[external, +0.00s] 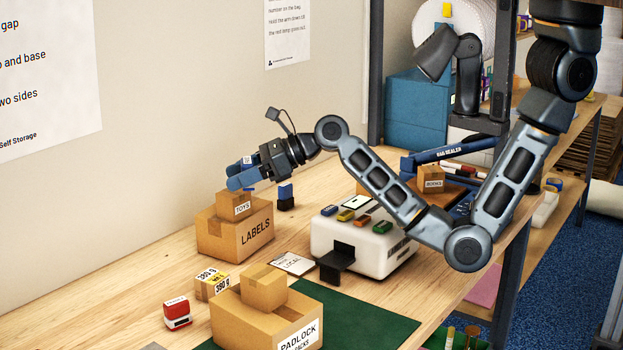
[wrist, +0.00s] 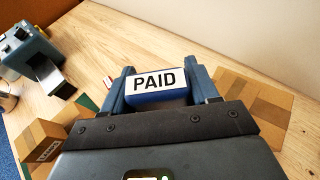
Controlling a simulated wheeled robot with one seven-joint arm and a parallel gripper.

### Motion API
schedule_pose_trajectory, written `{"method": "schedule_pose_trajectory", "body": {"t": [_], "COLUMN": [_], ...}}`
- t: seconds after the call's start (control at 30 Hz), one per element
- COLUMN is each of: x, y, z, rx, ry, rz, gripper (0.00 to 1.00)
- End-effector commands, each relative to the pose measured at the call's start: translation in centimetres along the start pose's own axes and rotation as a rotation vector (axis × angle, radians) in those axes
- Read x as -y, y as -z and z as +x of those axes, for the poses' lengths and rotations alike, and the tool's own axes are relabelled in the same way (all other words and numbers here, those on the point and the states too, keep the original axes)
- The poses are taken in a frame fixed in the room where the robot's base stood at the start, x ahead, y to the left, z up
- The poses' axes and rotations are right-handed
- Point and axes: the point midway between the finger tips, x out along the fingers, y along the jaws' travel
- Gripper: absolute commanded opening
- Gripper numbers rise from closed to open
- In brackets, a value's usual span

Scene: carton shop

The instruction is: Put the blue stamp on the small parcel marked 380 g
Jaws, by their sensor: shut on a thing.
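My gripper (external: 247,178) is raised above the TOYS box at the back left, its blue fingers shut on a blue stamp. In the wrist view the blue stamp (wrist: 156,95) sits between the fingertips, with a white PAID label facing the camera. The small parcel marked 380 g (external: 207,291) lies on the table, lower and nearer the front than my gripper, apart from it.
A LABELS carton (external: 232,240) carries the small TOYS box (external: 235,204). A blue and black object (external: 286,197) and a white machine (external: 340,250) stand farther right.

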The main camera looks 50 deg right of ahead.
Motion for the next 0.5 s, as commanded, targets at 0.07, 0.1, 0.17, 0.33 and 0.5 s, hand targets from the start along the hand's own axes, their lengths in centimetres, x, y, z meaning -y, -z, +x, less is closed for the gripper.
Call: {"method": "schedule_pose_trajectory", "body": {"t": [0.07,0.1,0.17,0.33,0.5], "x": [-0.3,-0.2,-0.2,-0.3,-1.8], "y": [1.3,1.9,2.7,4.4,5.2], "z": [0.7,0.9,1.2,2.1,4.1], "rx": [-0.006,-0.006,-0.004,-0.002,-0.002], "ry": [-0.005,-0.003,-0.003,-0.003,-0.006], "rz": [0.0,0.0,0.0,-0.001,-0.001], "gripper": [0.28,0.28,0.28,0.28,0.28]}}
